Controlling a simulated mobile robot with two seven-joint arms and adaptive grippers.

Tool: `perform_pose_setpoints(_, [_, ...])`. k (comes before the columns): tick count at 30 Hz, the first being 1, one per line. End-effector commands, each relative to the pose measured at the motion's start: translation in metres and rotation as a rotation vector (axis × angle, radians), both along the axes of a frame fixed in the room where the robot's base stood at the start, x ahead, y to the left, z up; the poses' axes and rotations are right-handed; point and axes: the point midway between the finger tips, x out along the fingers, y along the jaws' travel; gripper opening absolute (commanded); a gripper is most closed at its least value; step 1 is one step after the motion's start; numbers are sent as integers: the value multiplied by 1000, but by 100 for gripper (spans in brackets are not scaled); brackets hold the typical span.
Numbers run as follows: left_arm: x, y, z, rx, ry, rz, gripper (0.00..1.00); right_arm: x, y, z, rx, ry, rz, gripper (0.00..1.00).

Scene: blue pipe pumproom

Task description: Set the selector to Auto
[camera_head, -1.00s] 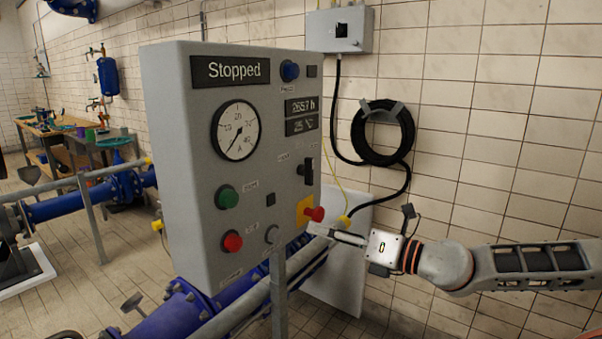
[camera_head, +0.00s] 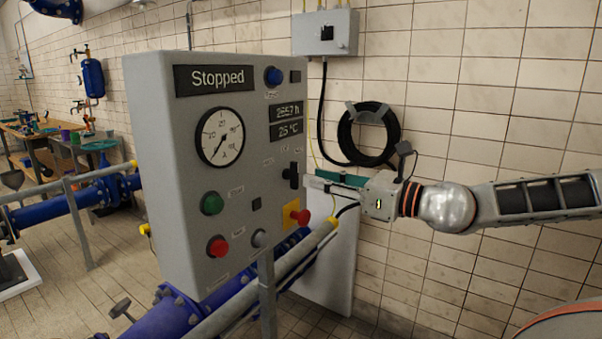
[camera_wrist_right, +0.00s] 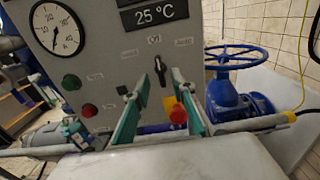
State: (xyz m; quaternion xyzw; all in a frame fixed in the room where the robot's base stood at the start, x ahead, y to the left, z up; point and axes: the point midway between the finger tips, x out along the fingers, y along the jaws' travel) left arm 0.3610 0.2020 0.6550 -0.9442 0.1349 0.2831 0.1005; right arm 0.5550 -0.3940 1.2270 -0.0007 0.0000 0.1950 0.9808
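The selector (camera_head: 293,175) is a black rotary handle on the right part of the grey control panel's front. In the right wrist view the selector (camera_wrist_right: 160,70) stands close to upright, with a small label on its left, one above and one on its right; the label text is too blurred to read. My right gripper (camera_head: 312,182) is at the selector's height, just to its right in the head view. In the wrist view my right gripper (camera_wrist_right: 161,76) is open, its teal-padded fingers either side of the selector's line. Contact cannot be told. My left gripper is not in view.
A red emergency stop (camera_head: 299,216) on a yellow plate sits just below the selector. Green (camera_head: 212,203) and red (camera_head: 217,246) buttons are to the left. The display (camera_head: 217,79) reads Stopped. A blue handwheel valve (camera_wrist_right: 228,62) stands right of the panel in the wrist view.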

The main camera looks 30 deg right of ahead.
Motion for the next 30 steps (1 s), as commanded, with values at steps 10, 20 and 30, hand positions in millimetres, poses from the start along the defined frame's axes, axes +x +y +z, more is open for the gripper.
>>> perform_pose_setpoints(10, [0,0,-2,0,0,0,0,18,8,-2,0,3,1,25])
perform_pose_setpoints(20, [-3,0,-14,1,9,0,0,36,13,-3,-2,4,-3,25])
perform_pose_setpoints(30, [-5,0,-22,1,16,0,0,47,19,-1,1,1,-1,25])
